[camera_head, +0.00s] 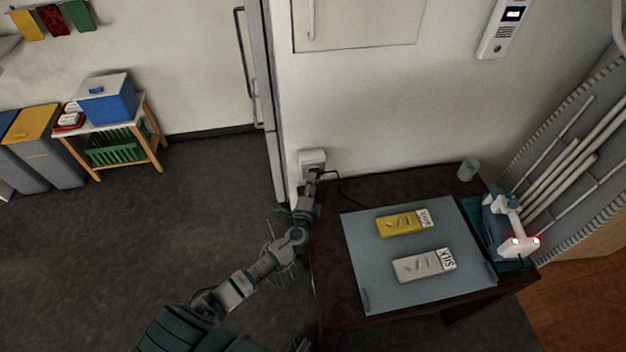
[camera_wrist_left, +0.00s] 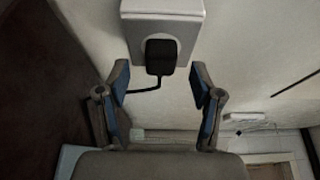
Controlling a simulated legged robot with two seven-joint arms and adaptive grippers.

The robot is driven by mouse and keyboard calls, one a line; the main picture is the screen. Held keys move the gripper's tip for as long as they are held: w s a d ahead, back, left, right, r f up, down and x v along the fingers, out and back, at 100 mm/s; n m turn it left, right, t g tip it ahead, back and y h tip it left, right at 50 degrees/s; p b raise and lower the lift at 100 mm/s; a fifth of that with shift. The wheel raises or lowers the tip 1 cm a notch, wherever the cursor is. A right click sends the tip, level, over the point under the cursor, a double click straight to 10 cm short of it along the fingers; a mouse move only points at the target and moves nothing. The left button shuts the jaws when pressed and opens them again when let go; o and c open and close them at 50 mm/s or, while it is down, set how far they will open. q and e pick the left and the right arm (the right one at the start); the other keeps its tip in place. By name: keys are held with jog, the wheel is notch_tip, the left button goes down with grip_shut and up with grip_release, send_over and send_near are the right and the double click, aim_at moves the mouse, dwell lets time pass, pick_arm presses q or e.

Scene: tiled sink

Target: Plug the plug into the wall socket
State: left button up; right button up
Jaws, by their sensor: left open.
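The wall socket (camera_head: 312,158) is a white box low on the wall behind the table's left corner. In the left wrist view the socket (camera_wrist_left: 185,20) fills the top middle. The black plug (camera_wrist_left: 160,56) sits at the socket's round face, with its cable (camera_wrist_left: 143,90) running off to the lower left. I cannot tell how deep it is in. My left gripper (camera_head: 312,180) is just below the socket. In the wrist view its fingers (camera_wrist_left: 160,82) are open, one on each side of the plug and apart from it. My right gripper is not in view.
The dark table (camera_head: 335,270) stands right of my left arm, with a grey mat (camera_head: 380,285), a yellow packet (camera_head: 398,223) and a white packet (camera_head: 418,266). A cup (camera_head: 467,170) and a white-blue device (camera_head: 512,225) stand at its right.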

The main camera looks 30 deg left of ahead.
pick_arm(q)
jog(key=v, duration=0.9)
jog(key=shift+s, duration=0.35)
jog(key=s+f+n+g, duration=0.8)
jog(key=s+n+g, duration=0.15)
jog(key=s, duration=0.45)
jog(key=s+d+f+n+g+h, duration=0.1)
jog(key=s+d+n+g+h, duration=0.2)
jog(key=s, duration=0.4)
jog(key=s+d+f+n+g+h, duration=0.1)
jog(key=s+d+g+h, duration=0.1)
jog(key=s+d, duration=0.35)
jog(key=s+a+f, duration=0.1)
jog(key=s+f, duration=0.3)
jog(key=f, duration=1.2)
jog(key=s+a+f+g, duration=0.1)
jog(key=s+f, duration=0.3)
jog(key=f, duration=1.2)
jog(key=shift+m, duration=0.35)
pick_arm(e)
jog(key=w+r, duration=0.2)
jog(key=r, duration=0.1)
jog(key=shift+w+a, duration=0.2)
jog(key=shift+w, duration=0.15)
